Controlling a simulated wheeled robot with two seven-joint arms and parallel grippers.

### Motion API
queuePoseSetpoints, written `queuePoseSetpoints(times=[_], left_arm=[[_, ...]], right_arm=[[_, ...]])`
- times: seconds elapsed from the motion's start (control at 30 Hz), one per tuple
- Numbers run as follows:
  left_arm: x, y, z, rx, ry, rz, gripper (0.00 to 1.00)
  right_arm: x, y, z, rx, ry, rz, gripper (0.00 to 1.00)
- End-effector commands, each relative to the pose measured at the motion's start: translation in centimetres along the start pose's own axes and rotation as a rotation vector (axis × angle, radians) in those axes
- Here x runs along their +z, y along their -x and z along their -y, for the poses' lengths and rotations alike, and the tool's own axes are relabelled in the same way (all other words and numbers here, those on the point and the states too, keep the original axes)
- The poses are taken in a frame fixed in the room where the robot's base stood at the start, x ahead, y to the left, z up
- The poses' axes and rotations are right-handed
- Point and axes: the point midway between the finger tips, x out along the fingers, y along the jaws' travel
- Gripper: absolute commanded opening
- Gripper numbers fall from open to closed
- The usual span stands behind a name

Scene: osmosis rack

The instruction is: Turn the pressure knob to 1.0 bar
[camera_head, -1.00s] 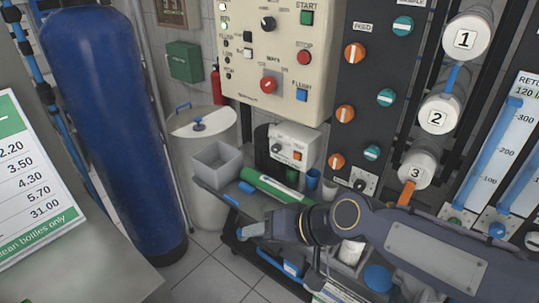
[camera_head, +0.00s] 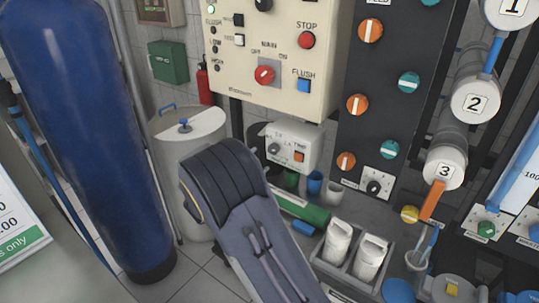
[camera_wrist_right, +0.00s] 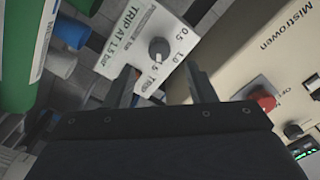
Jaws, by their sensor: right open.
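The pressure knob (camera_wrist_right: 159,50) is a small dark round knob on a white panel (camera_wrist_right: 130,32) marked with 0.5, 1.0 and "TRIP AT 1.5 bar". I cannot clearly tell its pointer setting. In the head view the white box (camera_head: 306,138) hangs under the beige control panel, with the dark knob (camera_head: 274,148) at its left. In the right wrist view my right gripper (camera_wrist_right: 163,84) is open and empty, its fingers pointing toward the panel on either side of the knob in the picture, apparently short of it. In the head view my arm hides the fingers. My left gripper is not seen.
The beige control panel (camera_head: 232,75) with its red knob (camera_head: 264,75) is close above the box. Below are a green cylinder (camera_head: 302,208), small cups (camera_head: 314,183) and white bottles (camera_head: 337,240). A blue tank (camera_head: 85,130) stands at left.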

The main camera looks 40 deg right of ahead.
Motion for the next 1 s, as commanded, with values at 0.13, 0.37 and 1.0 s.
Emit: queuePoseSetpoints(times=[0.13, 0.37, 1.0], left_arm=[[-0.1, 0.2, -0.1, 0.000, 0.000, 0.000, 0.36], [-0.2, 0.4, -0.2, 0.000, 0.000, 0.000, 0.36], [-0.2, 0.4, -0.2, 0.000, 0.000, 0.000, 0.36]], right_arm=[[-0.2, -2.5, 0.0, 0.002, 0.001, -0.003, 0.50], [-0.1, -5.8, -0.1, 0.002, 0.001, 0.000, 0.50], [0.0, -6.9, 0.0, 0.001, 0.001, 0.004, 0.22]])
